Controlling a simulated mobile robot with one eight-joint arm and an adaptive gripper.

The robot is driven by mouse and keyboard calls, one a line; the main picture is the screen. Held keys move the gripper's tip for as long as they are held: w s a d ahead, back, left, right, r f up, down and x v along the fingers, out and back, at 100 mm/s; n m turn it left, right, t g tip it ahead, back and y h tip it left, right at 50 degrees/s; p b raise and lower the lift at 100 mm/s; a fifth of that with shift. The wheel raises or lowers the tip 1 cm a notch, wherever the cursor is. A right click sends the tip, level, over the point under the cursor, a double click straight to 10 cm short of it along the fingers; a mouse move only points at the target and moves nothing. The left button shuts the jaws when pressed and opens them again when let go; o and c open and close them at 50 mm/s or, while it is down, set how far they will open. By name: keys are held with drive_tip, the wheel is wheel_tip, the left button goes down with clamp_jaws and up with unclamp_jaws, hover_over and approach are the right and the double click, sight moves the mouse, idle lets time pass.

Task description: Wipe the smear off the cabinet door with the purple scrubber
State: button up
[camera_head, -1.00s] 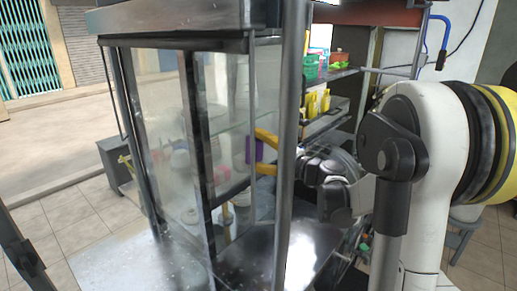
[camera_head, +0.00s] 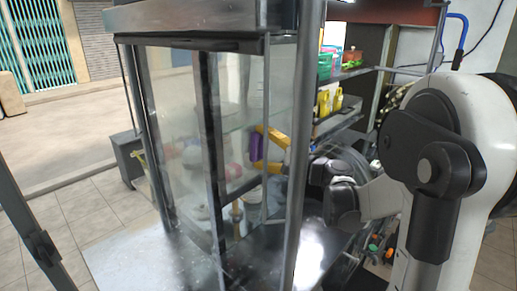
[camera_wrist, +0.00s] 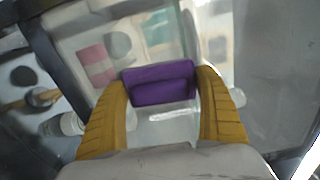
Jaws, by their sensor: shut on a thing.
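My gripper (camera_head: 264,149) is shut on the purple scrubber (camera_head: 256,147), with its yellow fingers on either side. The scrubber also shows in the wrist view (camera_wrist: 160,84), held level between the fingertips. In the head view, gripper and scrubber show left of a metal post, beside the cabinet's glass. The glass-sided cabinet (camera_head: 208,150) has dark metal frames and hazy panes. I cannot tell whether the scrubber touches the glass. I cannot pick out the smear from the general haze and reflections.
A metal post (camera_head: 303,150) stands in front of my wrist. Shelves with yellow bottles (camera_head: 330,100) and a green basket (camera_head: 325,65) stand behind it at the right. Bowls and jars show through the cabinet glass. Tiled floor (camera_head: 85,205) is clear at the left.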

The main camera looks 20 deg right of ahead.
drive_tip(key=w+d+b, duration=0.1)
drive_tip(key=w+d, duration=0.3)
drive_tip(key=d, duration=0.6)
drive_tip(key=shift+w+d, duration=0.15)
drive_tip(key=shift+d, duration=0.1)
idle(0.4)
drive_tip(key=v, duration=0.6)
idle(0.4)
drive_tip(key=shift+v, duration=1.5)
